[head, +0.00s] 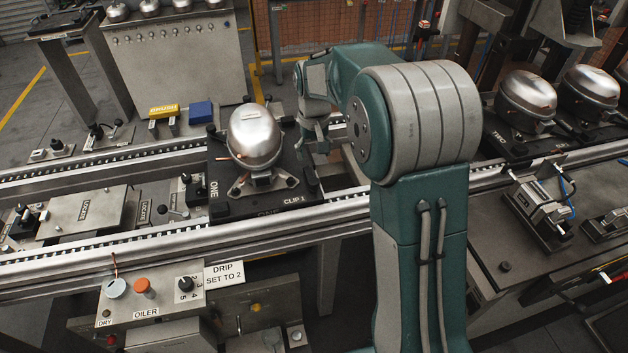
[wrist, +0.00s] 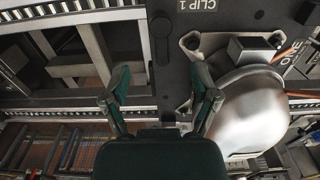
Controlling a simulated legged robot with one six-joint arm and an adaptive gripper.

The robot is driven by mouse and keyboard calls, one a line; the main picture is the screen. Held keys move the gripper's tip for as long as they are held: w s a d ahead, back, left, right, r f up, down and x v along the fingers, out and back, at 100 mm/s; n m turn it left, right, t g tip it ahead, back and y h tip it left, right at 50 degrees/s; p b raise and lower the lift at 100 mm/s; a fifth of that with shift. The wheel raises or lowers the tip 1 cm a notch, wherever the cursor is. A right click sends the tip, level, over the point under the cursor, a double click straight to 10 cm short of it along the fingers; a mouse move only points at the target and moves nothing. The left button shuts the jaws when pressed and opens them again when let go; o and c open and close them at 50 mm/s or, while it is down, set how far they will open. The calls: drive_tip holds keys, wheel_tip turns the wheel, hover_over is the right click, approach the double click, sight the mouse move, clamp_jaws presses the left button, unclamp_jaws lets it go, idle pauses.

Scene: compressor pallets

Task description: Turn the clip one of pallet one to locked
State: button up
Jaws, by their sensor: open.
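Pallet one (head: 225,204) is a black plate on the conveyor, with a silver domed compressor (head: 255,135) on it. The CLIP 1 label (head: 294,201) is at its near right corner; it shows upside down in the wrist view (wrist: 228,7). A dark elongated clip with a rounded end (wrist: 161,40) lies along the pallet's edge near that label. Its lock state is hard to read, dark on dark. My gripper (head: 316,146) is over the pallet's right side, beside the compressor. In the wrist view its fingers (wrist: 162,85) are spread and empty, short of the clip.
The compressor (wrist: 247,110) is close to the right finger in the wrist view. Conveyor rails (head: 150,251) run along both sides of the pallet. An oiler box (head: 150,305) stands in front. Pallet two (head: 497,137), with more compressors, is at the right. Yellow and blue blocks (head: 200,112) stand behind.

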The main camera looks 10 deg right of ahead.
sight(313, 181)
wheel_tip(313, 181, down, 10)
drive_tip(key=shift+f, duration=0.1)
drive_tip(key=shift+a, duration=0.1)
clamp_jaws()
